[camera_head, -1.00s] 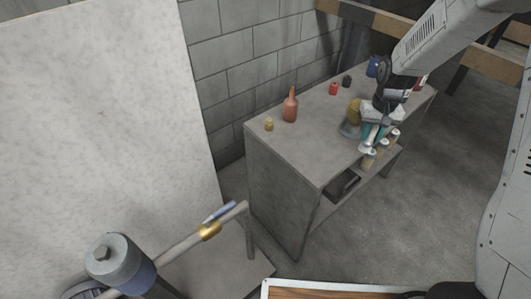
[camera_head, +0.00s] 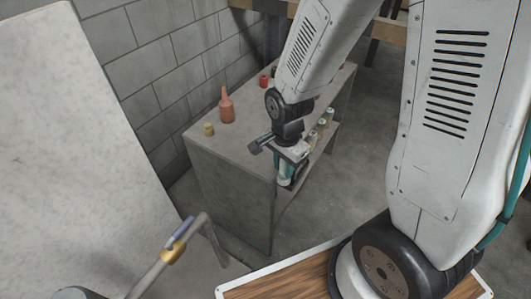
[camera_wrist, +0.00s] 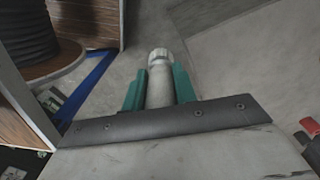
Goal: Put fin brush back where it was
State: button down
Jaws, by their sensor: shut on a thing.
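My gripper (camera_head: 287,172) has teal fingers and hangs near the front edge of the grey workbench (camera_head: 232,150) in the head view. In the wrist view, my gripper (camera_wrist: 160,76) is shut on a grey cylindrical thing with a pale ribbed end, which I take for the fin brush (camera_wrist: 159,92). It lies lengthwise between the two fingers and extends past their tips. No bristles show, and its near part is hidden behind the dark gripper plate. In the head view the held thing is too small and too covered to make out.
On the bench stand an orange bottle (camera_head: 226,108), a small yellow pot (camera_head: 208,130) and a red can (camera_head: 263,80). Pale-capped containers (camera_head: 321,127) stand along its right side. Open floor lies right of the bench.

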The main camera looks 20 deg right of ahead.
jog(key=shift+w+d+f, duration=0.1)
jog(key=shift+w+f, duration=0.75)
jog(key=shift+w, duration=1.75)
jog(key=shift+w+d+f, duration=0.1)
jog(key=shift+w+f, duration=0.75)
jog(key=shift+w, duration=1.8)
jog(key=shift+w+d+f, duration=0.1)
jog(key=shift+w+f, duration=0.75)
jog(key=shift+w, duration=1.75)
jog(key=shift+f, duration=0.15)
jog(key=c, duration=1.1)
grip_release()
